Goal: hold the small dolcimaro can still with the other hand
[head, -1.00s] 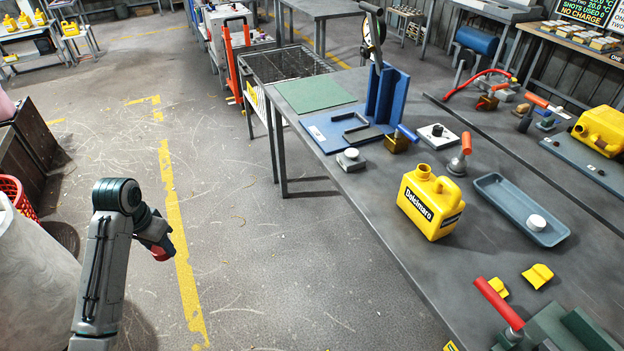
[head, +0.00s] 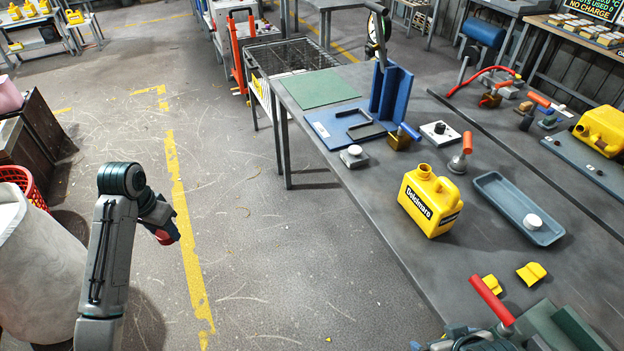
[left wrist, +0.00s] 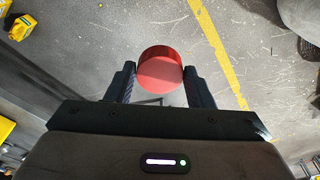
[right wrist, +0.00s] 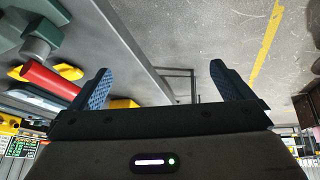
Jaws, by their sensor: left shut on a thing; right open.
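The small yellow can (head: 430,203) with a dark label that seems to read Dolcimaro stands upright on the grey workbench, its open neck facing up. No gripper touches it. My left gripper (head: 163,233) is off to the left over the floor, away from the bench. In the left wrist view its fingers (left wrist: 160,72) are shut on a red round cap-like piece (left wrist: 160,68). My right gripper (right wrist: 160,80) is open and empty in the right wrist view, beside the bench edge. In the head view a dark part of my right arm shows at the bottom right.
A blue-grey tray (head: 505,222) with a white cap (head: 533,222) lies right of the can. A red-handled clamp (head: 492,299) and yellow scraps (head: 531,272) lie nearer. A blue fixture (head: 385,100) stands behind.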

